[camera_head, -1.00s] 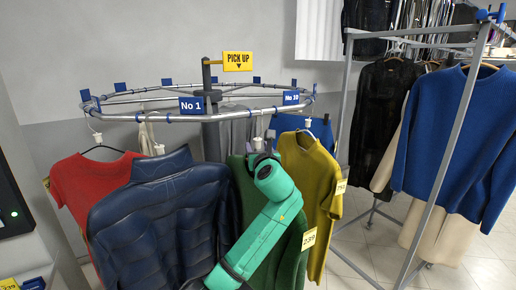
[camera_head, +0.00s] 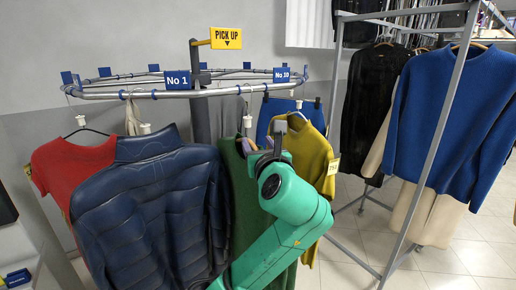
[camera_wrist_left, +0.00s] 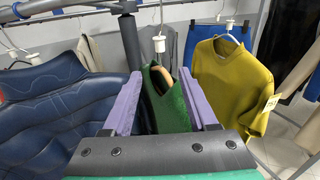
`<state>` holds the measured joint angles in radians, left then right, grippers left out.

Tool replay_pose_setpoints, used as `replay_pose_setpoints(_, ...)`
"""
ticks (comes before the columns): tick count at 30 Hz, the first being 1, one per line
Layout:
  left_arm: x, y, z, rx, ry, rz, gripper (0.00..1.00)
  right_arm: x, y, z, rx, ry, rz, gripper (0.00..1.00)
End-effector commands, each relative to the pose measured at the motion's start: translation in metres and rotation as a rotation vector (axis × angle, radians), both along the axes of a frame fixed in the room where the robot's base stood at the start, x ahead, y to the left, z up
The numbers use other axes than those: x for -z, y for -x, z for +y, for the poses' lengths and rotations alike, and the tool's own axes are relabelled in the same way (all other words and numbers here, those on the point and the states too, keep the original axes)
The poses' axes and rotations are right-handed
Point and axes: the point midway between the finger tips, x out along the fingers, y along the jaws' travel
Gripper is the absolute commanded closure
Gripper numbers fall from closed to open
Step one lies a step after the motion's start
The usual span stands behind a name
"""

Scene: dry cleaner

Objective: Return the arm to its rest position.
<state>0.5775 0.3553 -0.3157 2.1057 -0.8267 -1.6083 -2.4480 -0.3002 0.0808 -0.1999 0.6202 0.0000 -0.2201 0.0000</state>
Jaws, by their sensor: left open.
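My left arm (camera_head: 285,225) is green and rises from the bottom of the head view in front of the green garment (camera_head: 238,180). Its dark left gripper (camera_head: 277,143) points away toward the carousel and is partly hidden by the wrist. In the left wrist view, the two purple fingers (camera_wrist_left: 161,76) stand wide apart and nothing is clamped between them. The green garment on its wooden hanger (camera_wrist_left: 162,105) shows beyond and between the fingers; I cannot tell whether they touch it. My right gripper is out of view.
A round rail (camera_head: 130,95) carries a red top (camera_head: 70,170), a navy puffer jacket (camera_head: 155,215) and a yellow top (camera_head: 308,150) close around the arm. A grey rack (camera_head: 440,150) with a blue sweater (camera_head: 455,110) stands right. Tiled floor (camera_head: 360,245) lies between.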

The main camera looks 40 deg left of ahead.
Motion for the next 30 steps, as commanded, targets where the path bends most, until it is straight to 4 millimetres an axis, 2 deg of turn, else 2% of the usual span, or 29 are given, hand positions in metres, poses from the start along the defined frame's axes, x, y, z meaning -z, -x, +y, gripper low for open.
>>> replay_pose_setpoints(8,-0.002,0.000,-0.002,0.001,-0.001,0.000,0.41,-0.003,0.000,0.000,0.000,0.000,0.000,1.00)
replay_pose_setpoints(30,-0.003,0.026,-0.089,0.002,0.000,0.003,0.41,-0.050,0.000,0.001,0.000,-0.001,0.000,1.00)
